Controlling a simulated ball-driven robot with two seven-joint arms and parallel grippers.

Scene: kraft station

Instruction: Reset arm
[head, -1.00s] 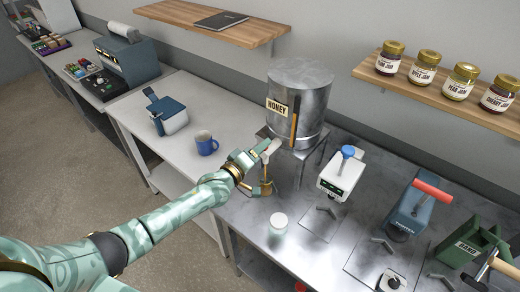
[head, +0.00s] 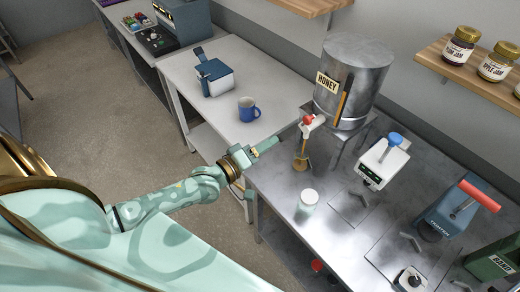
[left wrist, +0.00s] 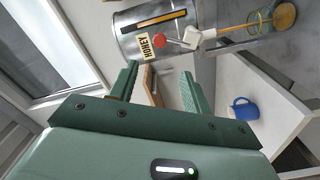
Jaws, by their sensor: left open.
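My left arm reaches in from the left in the head view. Its gripper (head: 262,150) is in the air near the front edge of the steel table, left of the honey tank's tap (head: 310,122). In the left wrist view the two green fingers (left wrist: 158,85) stand apart with nothing between them. The steel honey tank (head: 352,75) stands on its stand behind the gripper; it also shows in the left wrist view (left wrist: 190,15). My right gripper is in neither view.
A blue mug (head: 248,110) and a blue-grey device (head: 215,80) stand on the white table. Jam jars line a shelf (head: 440,60).

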